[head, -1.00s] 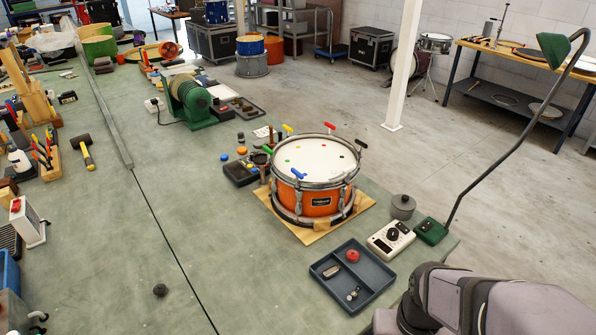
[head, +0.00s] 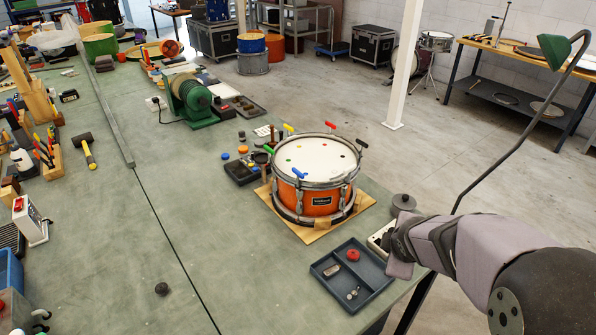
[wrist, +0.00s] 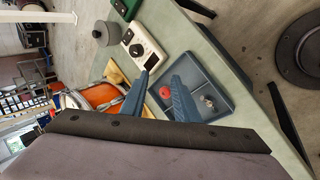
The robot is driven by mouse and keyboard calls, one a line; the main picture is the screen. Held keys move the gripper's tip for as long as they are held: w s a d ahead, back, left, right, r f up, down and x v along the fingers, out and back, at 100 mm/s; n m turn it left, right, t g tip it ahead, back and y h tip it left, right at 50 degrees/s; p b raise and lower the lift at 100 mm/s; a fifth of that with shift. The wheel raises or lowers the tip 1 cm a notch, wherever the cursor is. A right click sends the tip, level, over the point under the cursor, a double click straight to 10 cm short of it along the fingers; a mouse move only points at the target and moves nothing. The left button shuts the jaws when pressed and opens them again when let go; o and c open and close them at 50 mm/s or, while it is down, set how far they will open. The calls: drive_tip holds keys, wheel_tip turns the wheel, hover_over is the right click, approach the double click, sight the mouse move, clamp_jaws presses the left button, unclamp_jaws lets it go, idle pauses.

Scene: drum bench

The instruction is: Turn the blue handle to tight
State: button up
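The blue handle (head: 299,173) sits at the near-left rim of an orange snare drum (head: 318,203), on a tension rod. Coloured dots mark the white drum head (head: 315,158). The drum also shows in the wrist view (wrist: 101,96), where I cannot make out the blue handle. My gripper (wrist: 165,68) is open and empty, its two blue-grey fingers apart above the bench by the grey tray. In the head view my wrist is right of the drum, well apart from the blue handle, and the fingertips are not clear.
Other handles, including a red one (head: 331,126) and a black one (head: 361,145), stand around the drum rim. A divided tray (head: 325,268) with a red knob lies in front. A meter (wrist: 135,48) and grey pot (wrist: 104,33) are close by.

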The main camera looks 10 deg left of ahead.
drive_tip(key=w+a+r+n+t+y, duration=0.2)
drive_tip(key=w+a+r+n+t, duration=0.15)
drive_tip(key=w+n, duration=0.45)
drive_tip(key=n+y+p, duration=0.1)
drive_tip(key=n+y, duration=0.7)
drive_tip(key=n, duration=1.3)
approach(301, 173)
drive_tip(key=x, duration=0.4)
drive_tip(key=shift+w+r+g, duration=0.1)
drive_tip(key=shift+g, duration=0.35)
drive_tip(key=shift+p+x, duration=1.55)
drive_tip(key=shift+x, duration=2.05)
clamp_jaws()
